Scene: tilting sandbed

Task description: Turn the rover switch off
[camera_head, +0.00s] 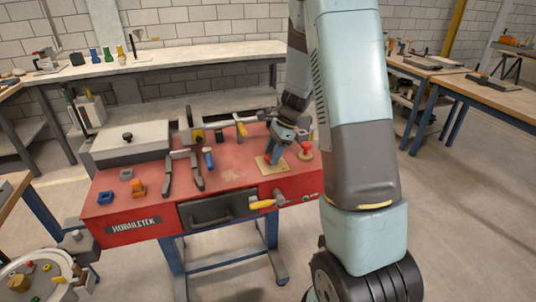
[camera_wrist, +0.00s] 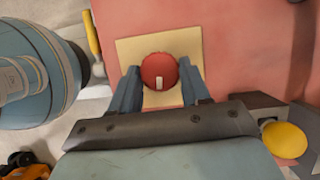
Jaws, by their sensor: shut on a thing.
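The rover switch appears to be a red round knob (camera_wrist: 154,66) with a short white mark, on a square beige plate (camera_wrist: 126,48). In the wrist view the white mark lies near the knob's lower middle. My gripper (camera_wrist: 160,72) is shut on the knob, with one blue finger on each side of it. In the head view the beige plate (camera_head: 264,164) lies on the right part of the red bench top (camera_head: 235,165). My gripper (camera_head: 273,157) points down over it and hides the knob there.
A red mushroom-shaped button (camera_head: 305,147) stands close to the right of my gripper. A crank with a yellow grip (camera_head: 262,204) sticks out of the bench front. A yellow-handled lever (camera_head: 241,126) stands behind. A grey lidded box (camera_head: 128,140) sits at the bench's left.

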